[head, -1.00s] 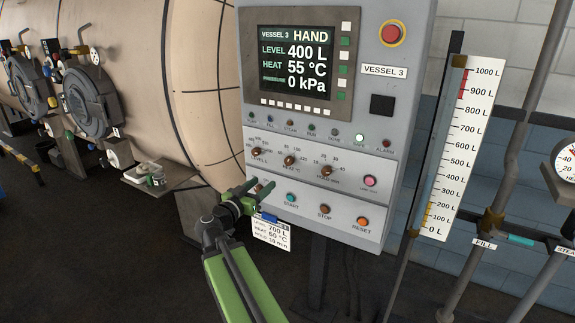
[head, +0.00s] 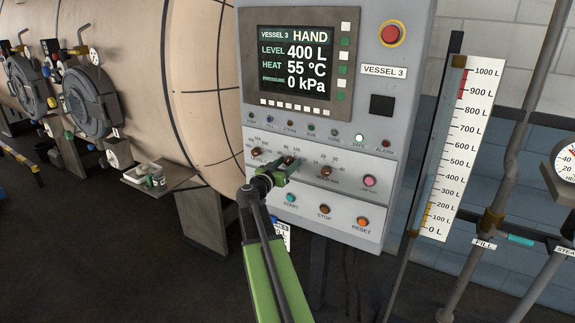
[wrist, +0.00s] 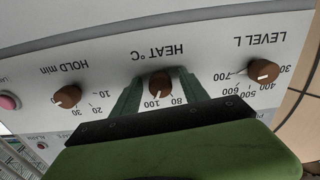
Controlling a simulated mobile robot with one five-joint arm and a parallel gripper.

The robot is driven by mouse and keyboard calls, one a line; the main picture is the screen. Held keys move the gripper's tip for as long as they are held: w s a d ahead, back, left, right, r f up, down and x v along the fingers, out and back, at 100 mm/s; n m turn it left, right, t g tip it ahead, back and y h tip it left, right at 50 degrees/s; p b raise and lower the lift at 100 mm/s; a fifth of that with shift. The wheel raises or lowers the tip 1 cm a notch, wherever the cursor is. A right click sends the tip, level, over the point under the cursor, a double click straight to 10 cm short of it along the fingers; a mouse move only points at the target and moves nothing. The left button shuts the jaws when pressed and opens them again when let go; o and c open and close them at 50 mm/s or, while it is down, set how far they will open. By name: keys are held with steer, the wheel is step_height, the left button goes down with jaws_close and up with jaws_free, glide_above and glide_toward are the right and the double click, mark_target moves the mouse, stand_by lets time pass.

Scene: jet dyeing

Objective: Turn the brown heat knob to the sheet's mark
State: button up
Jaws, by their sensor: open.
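The brown heat knob (wrist: 160,84) is in the middle of the wrist view, under the upside-down label HEAT °C. My gripper (wrist: 158,90) is open, with one green jaw on each side of the knob; contact with it cannot be told. The knob's pale pointer faces the 80 and 100 numbers; its exact reading is unclear. In the head view my gripper (head: 283,168) covers much of the heat knob (head: 290,160). The sheet (head: 284,238) hangs below the panel, mostly hidden by my arm. The screen (head: 295,62) reads HEAT 55 °C.
The brown level knob (wrist: 263,71) and hold knob (wrist: 67,96) flank the heat knob. In the head view, the start (head: 291,198), stop (head: 324,209) and reset (head: 362,222) buttons sit below. A pink button (head: 369,181) is to the right.

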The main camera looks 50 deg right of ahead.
steer(key=shift+c, duration=0.3)
jaws_close()
steer(key=shift+d, duration=0.1)
